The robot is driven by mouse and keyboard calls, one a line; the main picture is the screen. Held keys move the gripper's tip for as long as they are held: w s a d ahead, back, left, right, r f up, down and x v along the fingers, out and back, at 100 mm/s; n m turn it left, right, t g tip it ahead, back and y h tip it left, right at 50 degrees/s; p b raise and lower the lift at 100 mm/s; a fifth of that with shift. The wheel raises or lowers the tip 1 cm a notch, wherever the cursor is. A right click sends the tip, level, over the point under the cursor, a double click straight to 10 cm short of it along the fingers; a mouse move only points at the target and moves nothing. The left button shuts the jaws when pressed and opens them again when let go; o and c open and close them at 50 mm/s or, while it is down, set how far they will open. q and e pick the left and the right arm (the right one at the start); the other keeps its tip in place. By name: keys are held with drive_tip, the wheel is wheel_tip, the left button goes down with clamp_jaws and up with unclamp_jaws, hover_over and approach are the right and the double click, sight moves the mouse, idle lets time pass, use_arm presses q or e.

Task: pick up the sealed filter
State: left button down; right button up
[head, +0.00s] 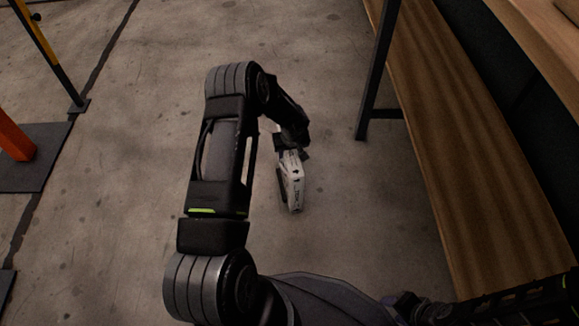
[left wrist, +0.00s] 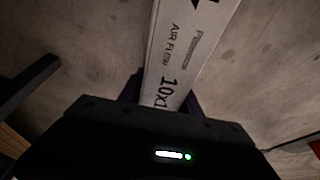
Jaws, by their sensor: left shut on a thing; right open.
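The sealed filter (head: 292,182) is a slim white box with black print, hanging above the concrete floor near the middle of the head view. My left gripper (head: 291,153) is shut on its upper end. In the left wrist view the filter (left wrist: 188,50) runs up from between the dark fingers (left wrist: 166,95), with "AIR FLOW" and a size printed on its side; its gripped end is hidden. My right gripper (head: 415,308) shows only in part, dark and blurred, low at the right of the head view. It is open and away from the filter.
A long wooden bench (head: 440,130) with a dark metal leg (head: 374,80) stands along the right. An orange post (head: 14,138) on a dark base plate (head: 42,160) and a yellow-black post (head: 45,45) stand at the left. The floor (head: 340,215) around the filter is clear.

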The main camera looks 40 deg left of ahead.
use_arm(q)
drive_tip(key=shift+r, duration=0.1)
wheel_tip(320, 180, up, 9)
drive_tip(key=p, duration=0.5)
drive_tip(key=shift+r, duration=0.45)
